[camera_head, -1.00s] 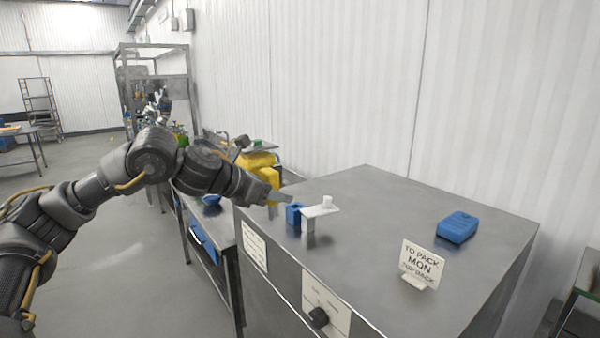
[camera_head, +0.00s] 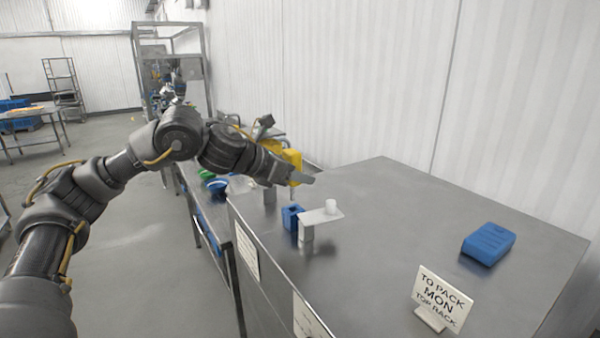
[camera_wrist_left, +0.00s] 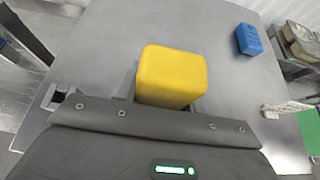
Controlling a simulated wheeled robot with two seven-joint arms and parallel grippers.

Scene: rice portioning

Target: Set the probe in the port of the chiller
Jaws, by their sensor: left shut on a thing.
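The chiller is a steel cabinet with a broad flat top (camera_head: 400,215). A yellow block, seemingly the probe's body (camera_head: 292,160), is held in my left gripper (camera_head: 297,178), which is shut on it above the left far part of the top. A thin tip shows below it, above a small blue block with a dark opening (camera_head: 291,217). Beside this, a pale bracket (camera_head: 318,217) carries a white knob; I cannot tell which is the port. In the left wrist view the yellow block (camera_wrist_left: 172,76) stands out in front of the gripper. My right gripper is out of view.
A blue box (camera_head: 488,243) lies on the right of the top. A "TO PACK MON TOP RACK" sign (camera_head: 440,298) stands near the front edge. A ribbed white wall (camera_head: 370,80) is behind. A lower bench is left. The middle of the top is clear.

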